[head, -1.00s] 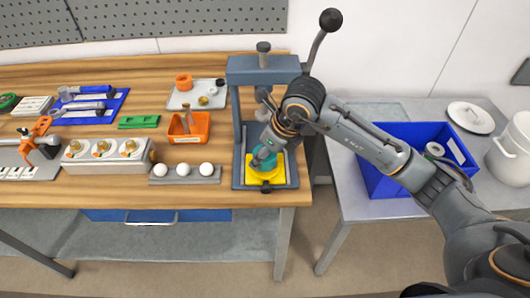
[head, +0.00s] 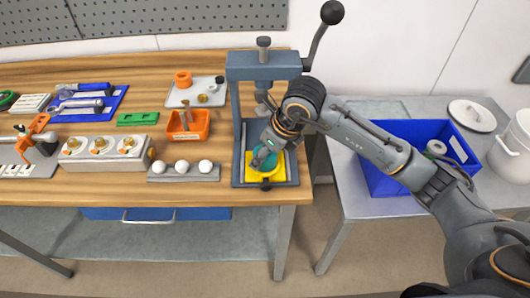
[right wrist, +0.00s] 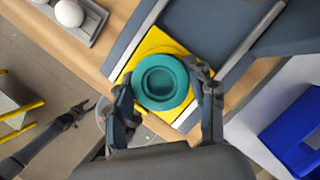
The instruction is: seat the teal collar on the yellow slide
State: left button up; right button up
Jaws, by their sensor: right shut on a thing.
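The teal collar (head: 266,155) is a round stepped ring at the arbor press on the bench's right end. In the right wrist view it (right wrist: 162,82) overlaps the yellow slide (right wrist: 158,42), open side toward the camera. My right gripper (right wrist: 161,86) is shut on the collar, a finger on either side. In the head view my right gripper (head: 262,157) covers part of it. The yellow slide (head: 268,176) lies on the press base under the collar. Whether they touch is hidden. My left gripper (right wrist: 80,112) shows small, away over the floor; its jaw state is unclear.
The press frame (head: 262,72) and its ram stand behind and above the gripper, with a lever at right. Left are a rail with white balls (head: 184,171) and an orange bin (head: 188,126). A blue crate (head: 385,183) stands on the right table.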

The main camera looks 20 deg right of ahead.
jog(key=shift+f+b, duration=0.15)
jog(key=shift+b, duration=0.25)
dwell(0.5)
jog(key=o, duration=1.4)
jog(key=v, duration=1.2)
jog(key=shift+w, duration=0.1)
